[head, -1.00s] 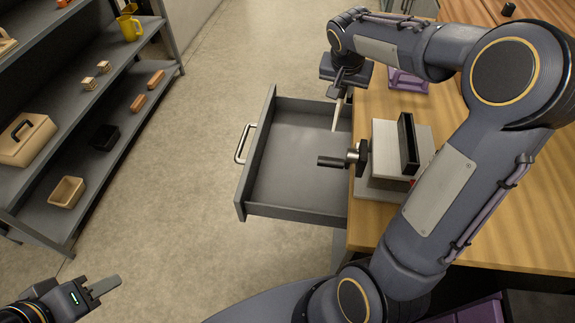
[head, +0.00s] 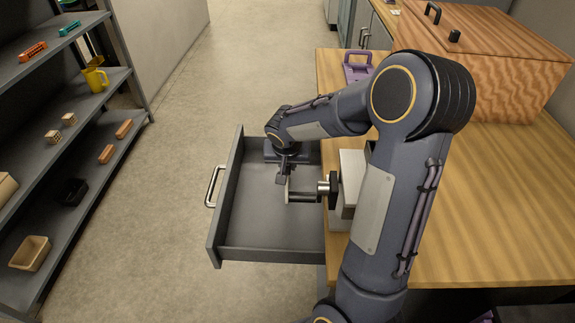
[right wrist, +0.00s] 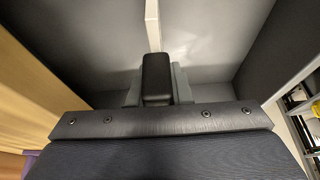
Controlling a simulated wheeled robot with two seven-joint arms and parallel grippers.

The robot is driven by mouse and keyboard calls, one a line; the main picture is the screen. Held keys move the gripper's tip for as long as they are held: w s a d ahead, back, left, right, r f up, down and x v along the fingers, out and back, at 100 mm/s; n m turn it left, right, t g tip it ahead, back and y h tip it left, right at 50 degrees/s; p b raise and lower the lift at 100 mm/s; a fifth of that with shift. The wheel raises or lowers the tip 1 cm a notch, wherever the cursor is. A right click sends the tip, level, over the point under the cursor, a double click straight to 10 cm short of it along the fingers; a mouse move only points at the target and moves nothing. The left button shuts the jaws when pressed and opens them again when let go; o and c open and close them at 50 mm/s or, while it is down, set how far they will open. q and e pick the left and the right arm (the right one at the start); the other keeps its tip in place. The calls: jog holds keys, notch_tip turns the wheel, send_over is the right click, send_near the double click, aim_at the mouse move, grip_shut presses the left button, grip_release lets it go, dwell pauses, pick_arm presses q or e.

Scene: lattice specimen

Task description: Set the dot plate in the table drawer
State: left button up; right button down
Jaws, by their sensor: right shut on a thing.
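The table drawer (head: 226,200) is pulled open at the left side of the wooden table and looks empty inside. My right gripper (head: 284,178) is over the drawer, pointing down. It is shut on a thin pale plate, the dot plate (head: 287,190), seen nearly edge-on, so no dots show. In the right wrist view the plate (right wrist: 152,25) is a narrow pale strip beyond the fingers, with the grey drawer (right wrist: 225,45) around it. I cannot tell whether the plate touches the drawer floor. My left gripper is not in view.
A vise (head: 347,180) stands at the table edge, its screw and handle (head: 304,197) reaching over the drawer close to my right gripper. A purple object (head: 357,68) and a wooden box (head: 490,55) are on the table. A shelf rack (head: 95,150) stands left, with floor between.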

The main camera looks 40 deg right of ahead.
jog(key=shift+f, duration=0.1)
jog(key=shift+f, duration=0.15)
jog(key=c, duration=1.3)
grip_release()
jog(key=shift+r, duration=0.25)
jog(key=v, duration=1.2)
jog(key=shift+p, duration=0.4)
jog(key=shift+f, duration=0.1)
